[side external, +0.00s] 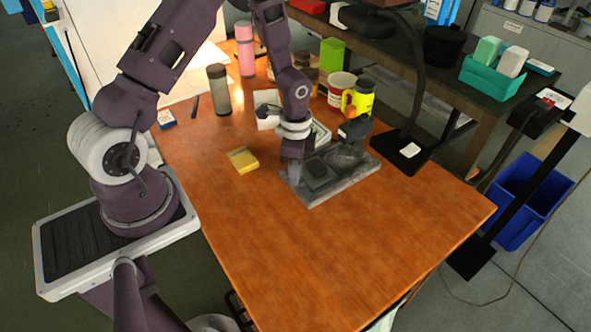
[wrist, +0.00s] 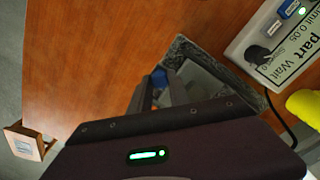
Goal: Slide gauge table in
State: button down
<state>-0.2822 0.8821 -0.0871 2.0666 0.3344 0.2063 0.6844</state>
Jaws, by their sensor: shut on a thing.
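The gauge table (side external: 318,173) looks like a darker square plate on a long grey, stone-like base (side external: 364,166) on the wooden table. The base's rough grey rim (wrist: 182,46) also shows in the wrist view. My gripper (side external: 294,173) is low at the left end of the base, pointing down. In the wrist view my gripper (wrist: 157,90) is shut at the base's left side, with a small blue part (wrist: 159,77) at the fingertips. The fingers hide most of what they hold, which appears to be the gauge table's near end.
A white panel with printed text and buttons (wrist: 280,40) stands close behind the base. A yellow-black object (side external: 359,98), a cup (side external: 341,88) and a black lamp stand (side external: 404,150) are nearby. A yellow box (side external: 243,160) lies left. The table front (side external: 350,250) is clear.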

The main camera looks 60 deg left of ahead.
aim_at(326, 165)
jog(key=w, duration=1)
jog(key=shift+w, duration=0.1)
jog(key=c, duration=1.3)
grip_release()
jog(key=shift+o, duration=0.3)
jog(key=shift+r, duration=0.15)
notch_tip(326, 165, up, 7)
